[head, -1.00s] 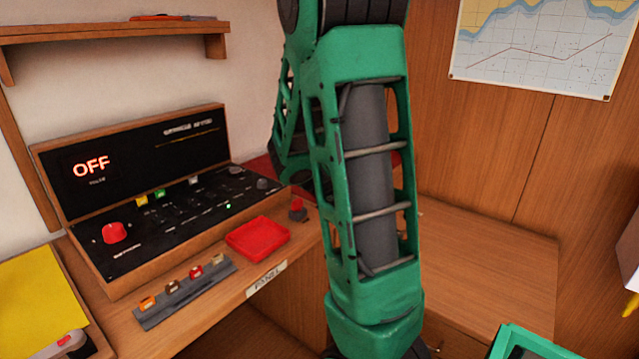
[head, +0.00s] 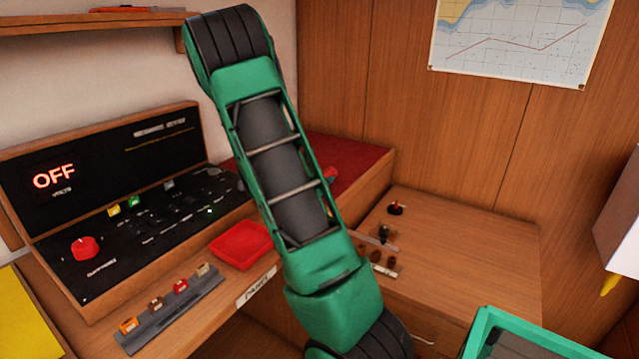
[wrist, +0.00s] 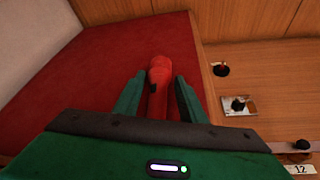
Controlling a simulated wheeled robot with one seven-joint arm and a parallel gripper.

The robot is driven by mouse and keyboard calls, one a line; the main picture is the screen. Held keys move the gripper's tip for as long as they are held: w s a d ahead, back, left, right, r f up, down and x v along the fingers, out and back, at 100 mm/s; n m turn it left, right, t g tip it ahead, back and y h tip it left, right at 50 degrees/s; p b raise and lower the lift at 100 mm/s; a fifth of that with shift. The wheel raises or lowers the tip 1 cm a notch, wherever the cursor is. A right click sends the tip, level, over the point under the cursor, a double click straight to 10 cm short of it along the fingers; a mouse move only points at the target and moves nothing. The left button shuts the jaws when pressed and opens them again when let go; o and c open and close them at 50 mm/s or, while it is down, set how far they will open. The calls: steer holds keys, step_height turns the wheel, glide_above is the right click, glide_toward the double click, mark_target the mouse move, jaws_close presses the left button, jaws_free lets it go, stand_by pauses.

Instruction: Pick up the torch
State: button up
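The torch, a red rounded body with a small dark patch on its side, lies on a dark red cushioned surface (wrist: 75,75) in the wrist view (wrist: 158,72). My gripper (wrist: 159,84) is open, with one green finger on each side of the torch. A gap shows at the right finger; whether the left finger touches is hard to tell. The torch's near end is hidden behind my gripper's body. In the head view, a small red piece, probably the torch (head: 330,174), shows beside my arm on the red surface. My gripper is hidden there.
A wooden console (head: 110,190) reading OFF stands at the left. A red tray (head: 240,245) and a grey strip of coloured switches (head: 170,311) lie on the ledge before it. A wooden top (head: 480,240) with small knobs lies at the right.

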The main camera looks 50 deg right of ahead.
mark_target(327, 174)
steer(key=shift+x, duration=2.5)
steer(key=shift+r, duration=0.1)
steer(key=c, duration=0.8)
